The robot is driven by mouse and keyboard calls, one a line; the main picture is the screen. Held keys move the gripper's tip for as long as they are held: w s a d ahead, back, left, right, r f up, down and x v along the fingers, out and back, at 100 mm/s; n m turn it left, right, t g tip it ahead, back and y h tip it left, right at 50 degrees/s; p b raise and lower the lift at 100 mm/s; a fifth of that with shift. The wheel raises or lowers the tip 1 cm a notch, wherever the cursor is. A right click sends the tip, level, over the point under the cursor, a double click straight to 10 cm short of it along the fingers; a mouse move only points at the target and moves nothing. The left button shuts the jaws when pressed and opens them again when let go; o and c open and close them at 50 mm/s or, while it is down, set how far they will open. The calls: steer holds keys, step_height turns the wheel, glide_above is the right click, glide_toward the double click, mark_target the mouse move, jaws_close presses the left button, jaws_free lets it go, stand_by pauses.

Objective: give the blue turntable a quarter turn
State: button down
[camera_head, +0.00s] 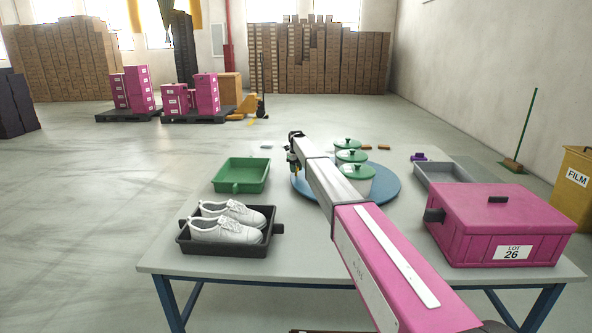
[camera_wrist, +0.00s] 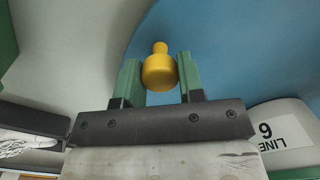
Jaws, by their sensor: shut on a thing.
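The blue turntable (camera_head: 385,191) is a flat round disc on the table, and its blue surface fills the upper right of the wrist view (camera_wrist: 240,45). Three white pots with green lids (camera_head: 352,171) stand on it. A yellow knob (camera_wrist: 159,73) shows at the turntable's rim in the wrist view. My gripper (camera_wrist: 160,77) has its green fingers shut on this knob, one on each side. In the head view my gripper (camera_head: 293,165) is at the turntable's left edge, and my arm hides part of the disc.
A black tray with white shoes (camera_head: 227,250) and a green tray (camera_head: 241,188) stand left of the turntable. A pink box marked LOT 26 (camera_head: 500,224) and a grey tray (camera_head: 421,174) stand to the right. Bare tabletop (camera_head: 300,262) lies in front.

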steer(key=c, duration=0.7)
jaws_free()
steer(key=shift+c, duration=0.2)
step_height(320, 180, up, 11)
steer(key=shift+f, duration=0.1)
